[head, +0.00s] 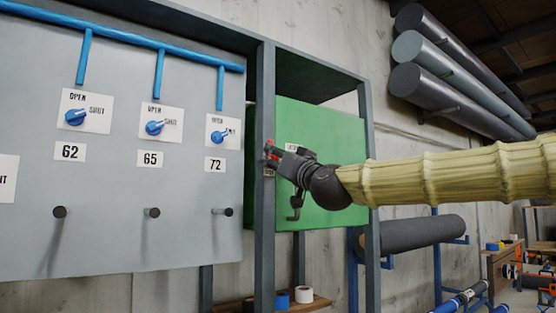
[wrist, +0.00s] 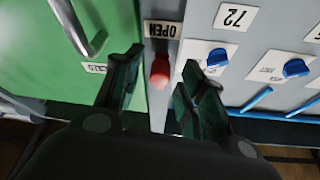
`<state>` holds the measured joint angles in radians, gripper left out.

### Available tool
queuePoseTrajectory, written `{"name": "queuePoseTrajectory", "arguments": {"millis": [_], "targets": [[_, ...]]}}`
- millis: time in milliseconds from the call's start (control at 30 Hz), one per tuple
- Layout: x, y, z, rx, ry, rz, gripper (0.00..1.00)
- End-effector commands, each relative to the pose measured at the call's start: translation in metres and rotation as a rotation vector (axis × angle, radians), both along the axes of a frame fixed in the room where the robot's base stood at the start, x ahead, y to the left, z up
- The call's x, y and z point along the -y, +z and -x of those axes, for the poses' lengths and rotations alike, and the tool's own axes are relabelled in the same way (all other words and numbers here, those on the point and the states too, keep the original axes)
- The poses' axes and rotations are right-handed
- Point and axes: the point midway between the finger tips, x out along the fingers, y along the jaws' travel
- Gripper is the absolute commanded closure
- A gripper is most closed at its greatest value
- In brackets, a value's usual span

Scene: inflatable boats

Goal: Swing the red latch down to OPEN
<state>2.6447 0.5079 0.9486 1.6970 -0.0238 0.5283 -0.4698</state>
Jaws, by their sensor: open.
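The red latch (wrist: 160,71) is a small red knob on the grey post (wrist: 158,110), beside the green door. The wrist view is upside down. An OPEN label (wrist: 161,29) is on the post, above the latch in that picture. My gripper (wrist: 163,78) is open, with one dark finger on each side of the latch. I cannot tell whether either finger touches it. In the head view, the red latch (head: 269,150) shows at the tips of my gripper (head: 275,157), at the post's edge. The gripper partly hides it.
The green door (head: 315,222) has a dark handle (head: 295,205) below my gripper. To the left, a grey panel (head: 110,225) carries blue knobs (head: 155,128) and dark pegs (head: 152,212). A grey roll (head: 410,232) sits on a blue rack at lower right.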

Motion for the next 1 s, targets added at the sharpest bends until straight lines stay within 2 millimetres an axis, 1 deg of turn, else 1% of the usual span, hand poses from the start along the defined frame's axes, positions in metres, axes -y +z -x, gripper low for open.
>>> {"name": "queuePoseTrajectory", "arguments": {"millis": [167,267,700,900,1000], "targets": [[0.002,-0.001,0.003,0.000,0.000,0.000,0.59],[0.006,-0.005,0.010,0.000,0.001,0.000,0.59],[0.042,-0.033,0.072,0.000,0.001,0.000,0.59],[0.053,-0.041,0.090,0.000,0.001,0.000,0.59],[0.056,-0.044,0.094,0.000,0.000,-0.001,0.59]]}}
